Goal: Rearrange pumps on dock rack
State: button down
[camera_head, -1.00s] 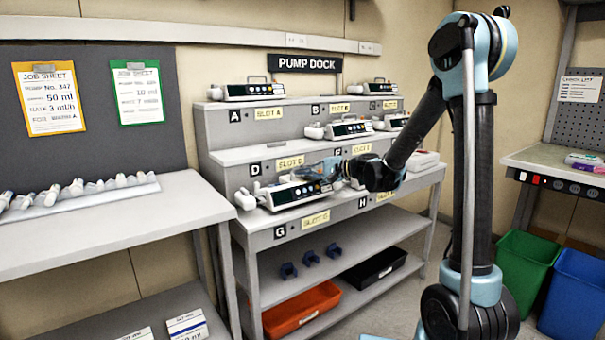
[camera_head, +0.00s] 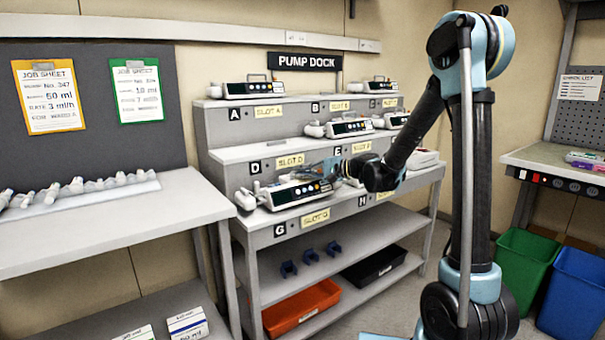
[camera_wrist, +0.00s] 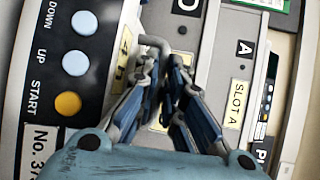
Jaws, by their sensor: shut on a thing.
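The dock rack (camera_head: 225,154) has three stepped tiers with lettered slots. A white pump with a dark front (camera_head: 296,194) is on the lowest tier above the G label. My gripper (camera_head: 333,168) is at its upper right side. In the wrist view my gripper (camera_wrist: 162,85) is shut on the pump's grey handle (camera_wrist: 152,42), and the pump's face (camera_wrist: 68,70) shows buttons. Other pumps are on the top tier near A (camera_head: 252,90) and C (camera_head: 382,87), on the middle tier (camera_head: 349,128) (camera_head: 397,121), and at the lowest tier's right end (camera_head: 424,157). The fingers partly hide the handle.
A side table (camera_head: 110,228) with a strip of small white parts stands left. Below the rack are an orange bin (camera_head: 303,306) and a black tray (camera_head: 374,268). Green (camera_head: 525,262) and blue bins (camera_head: 578,290) stand right. The top tier is bare between its pumps.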

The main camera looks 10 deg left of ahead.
jog(key=shift+f, duration=0.45)
dwell(0.7)
jog(key=c, duration=1.6)
grip_release()
jog(key=shift+d, duration=0.15)
jog(key=v, duration=1.1)
jog(key=shift+d, duration=0.4)
jog(key=shift+f, duration=0.1)
jog(key=s+d+f+n+h, duration=0.1)
jog(key=s+d+f+h, duration=0.4)
jog(key=s+d, duration=0.5)
jog(key=s+d+f+n+h, duration=0.1)
jog(key=s+d+f+h, duration=0.4)
jog(key=s+d, duration=0.4)
jog(key=s+d+f+n+h, duration=0.1)
jog(key=s+d+f+h, duration=0.4)
jog(key=s+d, duration=0.5)
jog(key=d+f, duration=0.1)
jog(key=d, duration=0.3)
jog(key=shift+s+h, duration=0.3)
jog(key=shift+h, duration=0.1)
